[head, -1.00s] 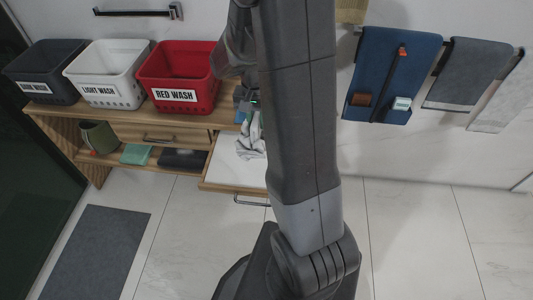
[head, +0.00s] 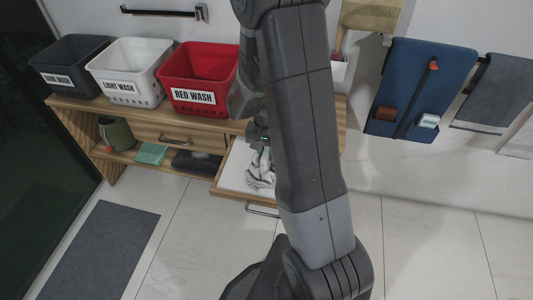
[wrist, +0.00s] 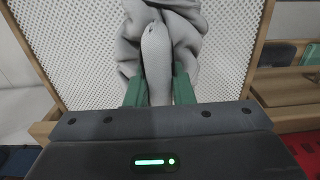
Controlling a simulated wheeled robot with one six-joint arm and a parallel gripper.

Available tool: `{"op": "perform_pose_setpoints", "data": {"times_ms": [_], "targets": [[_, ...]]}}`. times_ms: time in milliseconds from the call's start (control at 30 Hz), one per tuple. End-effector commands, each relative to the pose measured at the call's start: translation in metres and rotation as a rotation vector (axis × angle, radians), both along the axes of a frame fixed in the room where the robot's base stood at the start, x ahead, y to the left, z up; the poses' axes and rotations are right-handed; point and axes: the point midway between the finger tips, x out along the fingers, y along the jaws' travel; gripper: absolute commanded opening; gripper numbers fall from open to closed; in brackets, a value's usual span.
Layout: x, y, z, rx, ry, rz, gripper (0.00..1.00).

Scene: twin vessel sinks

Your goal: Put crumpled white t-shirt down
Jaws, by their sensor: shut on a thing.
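The crumpled white t-shirt (wrist: 160,45) looks pale grey in the wrist view, a bunched heap with a fold standing up between the green fingers. My gripper (wrist: 158,90) is shut on that fold. Behind the shirt is the white perforated bottom of an open drawer (wrist: 85,50); I cannot tell whether the shirt touches it. In the head view the shirt (head: 261,171) hangs at the open drawer (head: 233,167), below my gripper (head: 257,132). My arm hides part of the drawer and of the shirt there.
Dark, white and red baskets (head: 70,66), (head: 130,72), (head: 197,78) stand in a row on the wooden counter (head: 150,120). A green pot (head: 117,134) and folded cloths (head: 151,153) sit on the shelf below. A grey mat (head: 100,250) lies on the floor. A blue organizer (head: 425,90) hangs right.

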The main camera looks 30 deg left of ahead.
Motion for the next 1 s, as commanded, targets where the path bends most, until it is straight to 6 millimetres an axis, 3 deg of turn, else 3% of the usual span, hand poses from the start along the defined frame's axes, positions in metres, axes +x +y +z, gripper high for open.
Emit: {"op": "perform_pose_setpoints", "data": {"times_ms": [333, 367, 433, 467, 800, 1000], "targets": [[0.000, 0.000, -0.004, 0.001, -0.001, 0.000, 0.00], [0.000, 0.000, -0.003, 0.001, -0.001, 0.000, 0.27], [0.000, 0.000, -0.003, 0.001, -0.001, 0.000, 0.41], [0.000, 0.000, -0.003, 0.001, -0.001, 0.000, 0.43], [0.000, 0.000, 0.002, 0.001, -0.001, 0.000, 0.43], [0.001, 0.001, 0.033, 0.005, -0.004, 0.000, 0.43]]}}
